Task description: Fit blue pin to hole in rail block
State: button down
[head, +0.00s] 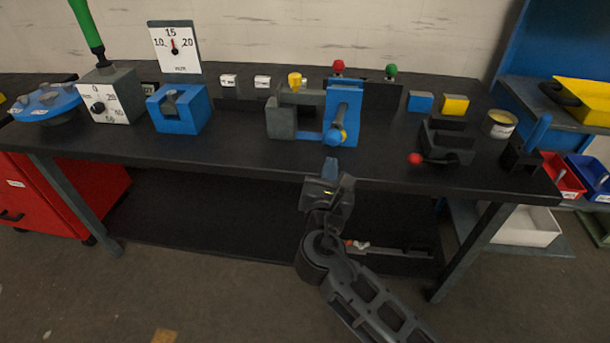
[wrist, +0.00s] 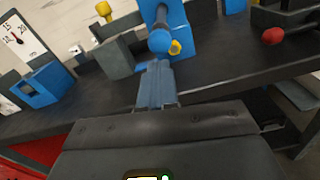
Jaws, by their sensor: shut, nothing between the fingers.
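My gripper (head: 331,166) is in front of the table's front edge, below the blue block (head: 342,112). It is shut with nothing between its fingers, which also show in the wrist view (wrist: 157,84). A slanted blue rod with a rounded near end (head: 336,136) lies against the blue block, apart from or just touching my fingertips; I cannot tell which. A grey block (head: 282,119) stands at the left of the blue block. A blue pin-like piece (head: 540,130) stands tilted in a dark holder at the far right. Which part is the rail block's hole I cannot tell.
A blue vice-like block (head: 180,118) and a dial box (head: 105,100) stand at the left. A dark clamp with a red-knobbed lever (head: 416,159) and a tin (head: 499,124) stand at the right. The tabletop's front strip (head: 240,155) is clear.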

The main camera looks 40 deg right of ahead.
aim_at(333, 143)
jog(key=shift+b+x, duration=0.45)
jog(key=shift+x, duration=1.8)
jog(key=shift+w+d, duration=0.5)
jog(key=shift+w+d, duration=0.1)
jog(key=shift+d, duration=0.15)
jog(key=shift+p+v, duration=0.45)
jog(key=shift+v, duration=1)
jog(key=b+v, duration=0.1)
jog(key=v, duration=0.6)
jog(key=shift+a, duration=0.2)
